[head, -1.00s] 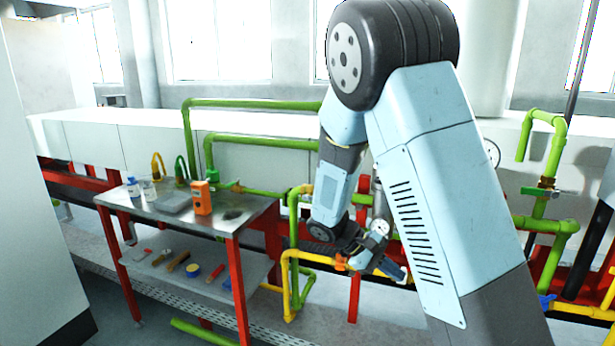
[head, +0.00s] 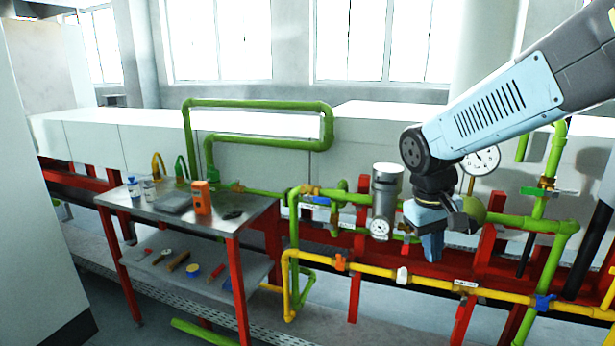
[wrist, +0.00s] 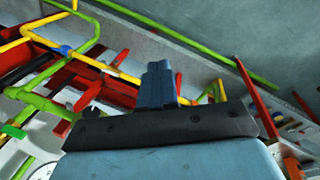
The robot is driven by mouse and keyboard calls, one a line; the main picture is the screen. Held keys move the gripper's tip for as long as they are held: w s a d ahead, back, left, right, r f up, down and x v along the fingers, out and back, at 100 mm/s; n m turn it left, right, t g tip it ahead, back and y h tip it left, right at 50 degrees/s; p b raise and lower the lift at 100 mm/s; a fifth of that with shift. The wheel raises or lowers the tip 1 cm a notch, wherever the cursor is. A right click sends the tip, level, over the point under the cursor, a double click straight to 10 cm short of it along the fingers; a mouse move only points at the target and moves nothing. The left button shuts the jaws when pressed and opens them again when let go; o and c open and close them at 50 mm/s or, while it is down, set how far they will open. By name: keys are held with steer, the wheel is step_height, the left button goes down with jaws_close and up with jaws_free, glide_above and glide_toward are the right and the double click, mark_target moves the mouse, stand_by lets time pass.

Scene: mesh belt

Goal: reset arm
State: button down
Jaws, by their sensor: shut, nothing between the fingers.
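My gripper (head: 432,246) hangs from my arm right of centre in the head view. It points down in front of the green and yellow pipes, and nothing shows in it. In the wrist view my gripper (wrist: 160,72) is seen from behind, with its blue fingers together and no object between them. Part of the pipework behind my gripper is hidden by it and by my arm.
A steel table (head: 253,212) with bottles, an orange device (head: 201,198) and a lower shelf of tools stands at left. A yellow pipe (head: 380,271), green pipes (head: 535,224), gauges and red posts (head: 355,285) stand close around my gripper. Grey floor is in front.

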steer(key=s+r+m+t+y, duration=0.2)
steer(key=s+r+t, duration=0.3)
steer(key=s+r, duration=0.2)
steer(key=shift+s+a+r, duration=0.3)
steer(key=shift+s+r, duration=0.1)
steer(key=shift+s, duration=0.5)
